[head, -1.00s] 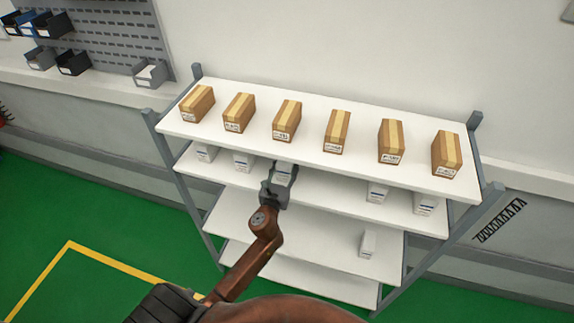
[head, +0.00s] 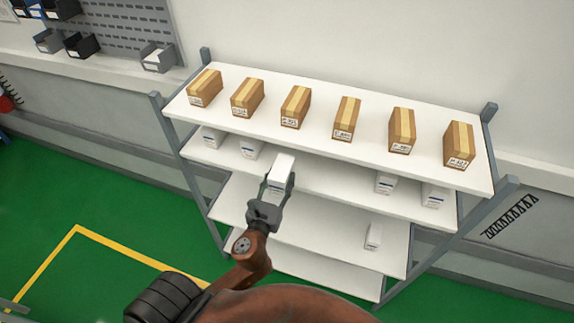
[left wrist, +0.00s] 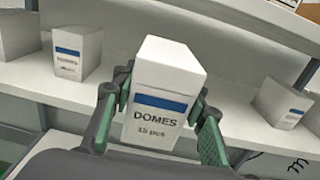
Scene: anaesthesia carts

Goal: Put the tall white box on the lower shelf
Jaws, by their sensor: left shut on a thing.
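The tall white box (head: 281,171) is between the fingers of my left gripper (head: 278,186). In the left wrist view the box (left wrist: 160,95) has a blue band and the words "DOMES 15 pcs", and the green-padded fingers (left wrist: 165,115) press its two sides. It is held in front of the shelf rack, apart from the boards as far as I can tell. The lower shelf (head: 310,218), below the one with the white boxes, shows one small white box (head: 373,235) at its right. My right gripper is not in view.
Several brown cartons (head: 295,107) stand on the top shelf (head: 250,125). White boxes (head: 252,149) stand left and right on the second shelf (head: 330,180), with a gap between them. Grey posts (head: 180,150) edge the rack. The lower shelf's left and middle look free.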

